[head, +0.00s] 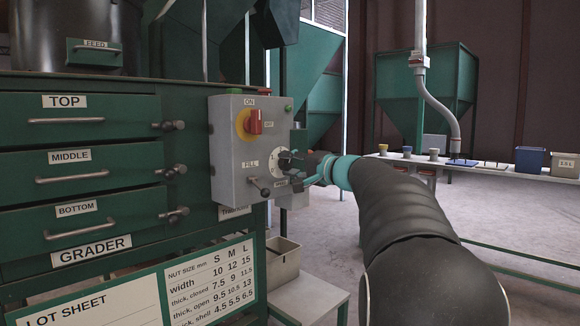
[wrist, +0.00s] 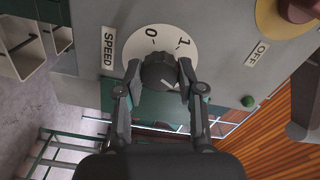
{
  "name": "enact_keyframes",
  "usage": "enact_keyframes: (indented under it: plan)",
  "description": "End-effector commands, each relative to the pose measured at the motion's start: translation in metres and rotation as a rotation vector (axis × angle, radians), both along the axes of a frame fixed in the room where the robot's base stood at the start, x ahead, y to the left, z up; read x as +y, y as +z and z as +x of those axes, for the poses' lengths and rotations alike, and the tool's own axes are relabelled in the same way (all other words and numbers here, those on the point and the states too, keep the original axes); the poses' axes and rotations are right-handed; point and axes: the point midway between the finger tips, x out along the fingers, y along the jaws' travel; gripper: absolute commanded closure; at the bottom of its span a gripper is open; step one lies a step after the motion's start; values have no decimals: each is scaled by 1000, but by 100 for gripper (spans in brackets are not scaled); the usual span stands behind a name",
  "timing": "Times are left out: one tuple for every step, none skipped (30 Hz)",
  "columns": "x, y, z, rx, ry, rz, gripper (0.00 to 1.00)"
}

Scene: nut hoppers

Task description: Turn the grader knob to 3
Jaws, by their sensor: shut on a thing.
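The grader knob (wrist: 158,72) is a dark round knob on a white dial (wrist: 133,46) beside the SPEED label (wrist: 108,48). The numbers 0 and 1 show on the dial's upper part in the wrist view; its other marks are hidden by my gripper and the knob. A pale line on the knob points toward the lower right of the picture, and I cannot tell which number it meets. My gripper (wrist: 158,80) is shut on the knob, one finger on each side. In the head view my gripper (head: 295,161) reaches the dial (head: 274,165) on the grey control box (head: 226,150) from the right.
The box also carries a red switch (head: 254,121) on a yellow plate, a green button (head: 289,108) and a FILL lever (head: 260,187). The green drawer cabinet (head: 85,140) stands at left. A bench (head: 500,166) with bins and cups stands at right. Open floor lies between.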

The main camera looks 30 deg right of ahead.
Motion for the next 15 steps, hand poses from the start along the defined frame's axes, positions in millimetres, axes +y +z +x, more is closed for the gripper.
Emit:
enact_keyframes:
  plan:
    - [0, 0, 0, 17, 1, 42, 97]
    - [0, 0, 0, 26, 1, 69, 97]
    - [0, 0, 0, 39, 1, 104, 97]
    - [0, 0, 0, 49, 1, 130, 97]
    - [0, 0, 0, 58, 1, 156, 97]
    - [0, 0, 0, 70, 1, 189, 97]
    - [0, 0, 0, 78, 1, 214, 97]
    - [0, 0, 0, 87, 1, 238, 97]
    - [0, 0, 0, 98, 1, 269, 97]
    - [0, 0, 0, 106, 1, 291, 97]
    - [0, 0, 0, 114, 1, 313, 97]
    - [0, 0, 0, 123, 1, 339, 97]
    - [0, 0, 0, 131, 1, 359, 97]
    - [0, 0, 0, 137, 1, 378, 97]
    - [0, 0, 0, 146, 1, 400, 97]
